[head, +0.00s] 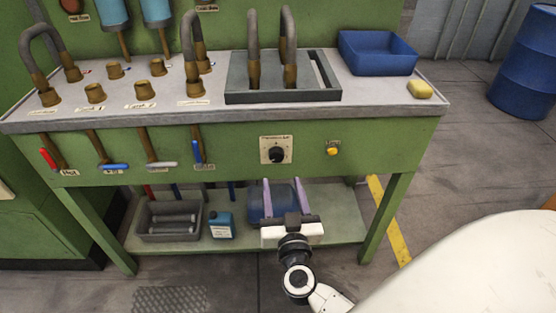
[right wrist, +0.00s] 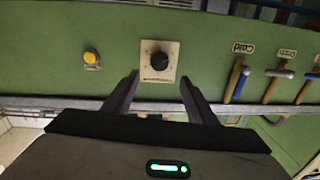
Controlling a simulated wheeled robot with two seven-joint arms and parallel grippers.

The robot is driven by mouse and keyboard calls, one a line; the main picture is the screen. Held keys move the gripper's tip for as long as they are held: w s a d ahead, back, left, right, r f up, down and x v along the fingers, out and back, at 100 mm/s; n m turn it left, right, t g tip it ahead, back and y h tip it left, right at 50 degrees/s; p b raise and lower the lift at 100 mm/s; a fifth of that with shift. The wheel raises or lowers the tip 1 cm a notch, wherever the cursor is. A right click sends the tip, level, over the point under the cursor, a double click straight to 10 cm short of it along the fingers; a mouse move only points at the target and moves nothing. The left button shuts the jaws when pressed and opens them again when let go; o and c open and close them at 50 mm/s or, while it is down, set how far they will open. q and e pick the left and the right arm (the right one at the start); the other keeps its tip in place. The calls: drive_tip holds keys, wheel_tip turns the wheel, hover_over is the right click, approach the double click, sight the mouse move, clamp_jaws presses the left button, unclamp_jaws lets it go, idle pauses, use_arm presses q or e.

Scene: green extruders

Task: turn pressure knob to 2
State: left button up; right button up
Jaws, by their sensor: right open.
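The pressure knob (head: 276,155) is a black round dial on a cream plate, on the green front panel of the bench in the head view. It also shows in the right wrist view (right wrist: 159,61), ahead of my fingers and roughly between their lines. The marks on its plate are too small to read. My right gripper (head: 284,182) is open and empty, below and in front of the knob, with its two fingers apart and pointing toward the panel. It does not touch the knob. My left gripper is not in view.
A yellow button (head: 333,151) sits right of the knob. Several valve levers (head: 197,152) hang on the panel to the left. The bench top (head: 380,98) juts above the panel.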

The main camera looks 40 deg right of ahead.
sight(277, 157)
drive_tip(key=b+x, duration=0.1)
drive_tip(key=x, duration=0.9)
drive_tip(key=shift+d, duration=0.15)
drive_tip(key=shift+c, duration=0.3)
drive_tip(key=c, duration=1)
